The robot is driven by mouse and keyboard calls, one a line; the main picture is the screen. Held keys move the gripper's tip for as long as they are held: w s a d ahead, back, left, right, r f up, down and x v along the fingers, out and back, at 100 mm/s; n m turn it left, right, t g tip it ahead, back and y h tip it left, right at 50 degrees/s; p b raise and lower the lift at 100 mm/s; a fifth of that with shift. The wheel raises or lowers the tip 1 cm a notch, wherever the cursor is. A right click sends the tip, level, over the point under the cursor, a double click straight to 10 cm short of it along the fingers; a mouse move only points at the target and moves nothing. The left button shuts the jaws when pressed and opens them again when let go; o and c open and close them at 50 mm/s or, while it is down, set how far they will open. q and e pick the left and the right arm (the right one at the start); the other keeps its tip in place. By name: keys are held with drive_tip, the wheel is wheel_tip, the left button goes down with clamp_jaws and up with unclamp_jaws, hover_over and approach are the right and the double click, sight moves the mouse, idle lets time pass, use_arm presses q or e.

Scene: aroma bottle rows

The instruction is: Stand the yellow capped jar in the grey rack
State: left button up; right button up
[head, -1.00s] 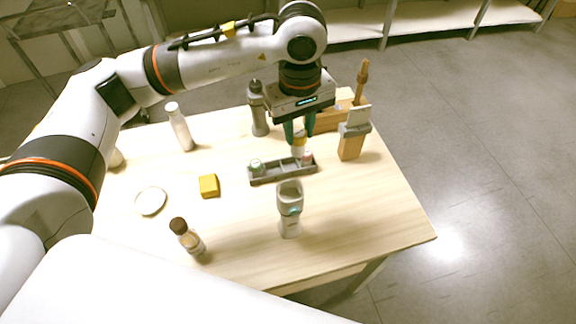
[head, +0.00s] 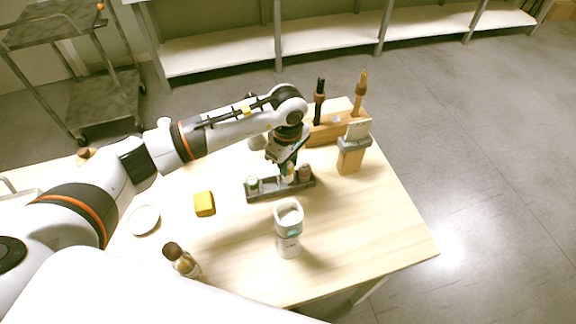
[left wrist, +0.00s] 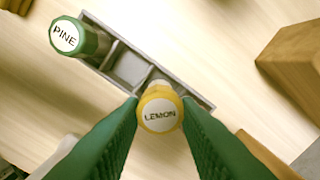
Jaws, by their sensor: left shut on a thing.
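The yellow capped jar (left wrist: 160,112), its cap marked LEMON, is between the fingertips of my left gripper (head: 288,166), which is shut on it. My right gripper is not in view.
A white and grey device (head: 288,232) stands just in front of the rack. A yellow block (head: 204,204), a white dish (head: 144,221) and a brown capped bottle (head: 182,261) are to the left. Wooden holders (head: 350,158) stand behind right. The table's front right is clear.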

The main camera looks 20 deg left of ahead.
use_arm(q)
wheel_tip(320, 180, down, 2)
drive_tip(key=shift+f, duration=0.2)
drive_tip(key=shift+f, duration=0.2)
drive_tip(key=o, duration=0.7)
drive_tip(key=shift+c, duration=0.2)
drive_tip(key=shift+r, duration=0.15)
drive_tip(key=shift+r, duration=0.25)
wheel_tip(320, 180, up, 12)
drive_tip(key=b, duration=0.2)
drive_tip(key=shift+f, duration=0.15)
drive_tip(key=shift+s+f, duration=0.1)
